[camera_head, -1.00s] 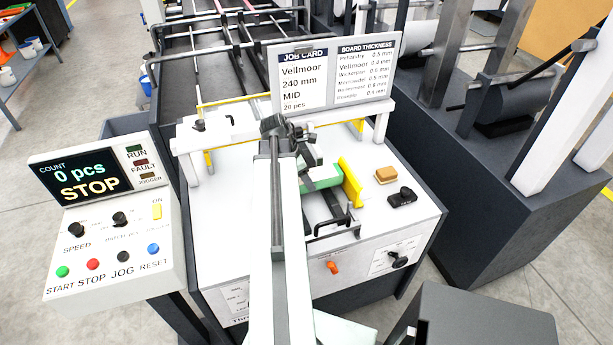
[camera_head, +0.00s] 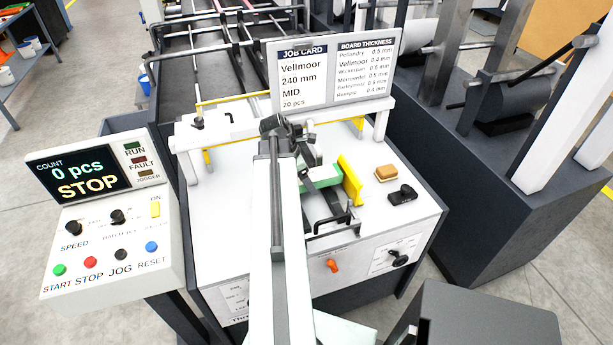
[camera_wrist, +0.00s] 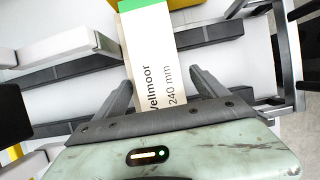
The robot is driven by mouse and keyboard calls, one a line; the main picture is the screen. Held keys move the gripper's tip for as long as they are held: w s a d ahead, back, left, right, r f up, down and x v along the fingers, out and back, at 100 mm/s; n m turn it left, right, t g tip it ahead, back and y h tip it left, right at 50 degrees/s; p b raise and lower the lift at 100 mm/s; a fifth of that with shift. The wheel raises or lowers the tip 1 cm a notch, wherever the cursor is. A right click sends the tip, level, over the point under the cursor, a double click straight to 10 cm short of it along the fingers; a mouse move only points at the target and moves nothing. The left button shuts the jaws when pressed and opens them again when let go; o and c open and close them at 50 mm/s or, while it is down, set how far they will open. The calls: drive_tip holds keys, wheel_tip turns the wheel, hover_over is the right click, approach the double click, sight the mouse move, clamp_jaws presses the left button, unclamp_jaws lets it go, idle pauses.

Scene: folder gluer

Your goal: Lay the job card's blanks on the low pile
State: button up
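A white strip with a green end (camera_wrist: 150,50), marked "Vellmoor 240 mm", lies below my gripper (camera_wrist: 160,78) in the wrist view. The two dark fingers are apart, one along each long side of the strip, with a narrow gap at the right finger. The strip's near end is hidden under the gripper body. In the head view the green end (camera_head: 322,178) shows beside the yellow guide (camera_head: 350,180); my arm covers much of the rest. The job card (camera_head: 303,78) reads Vellmoor, 240 mm, MID, 20 pcs. I cannot tell a separate low pile.
The control panel (camera_head: 105,215) at left reads 0 pcs and STOP. A tan block (camera_head: 386,173) and a black object (camera_head: 403,195) lie on the white table (camera_head: 225,240), right of the guide. A thickness chart (camera_head: 366,70) stands beside the job card. Dark rails flank the strip.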

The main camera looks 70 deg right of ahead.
drive_tip(key=p+v, duration=0.7)
drive_tip(key=shift+s+r, duration=0.1)
drive_tip(key=shift+r, duration=0.4)
drive_tip(key=shift+a+f, duration=0.1)
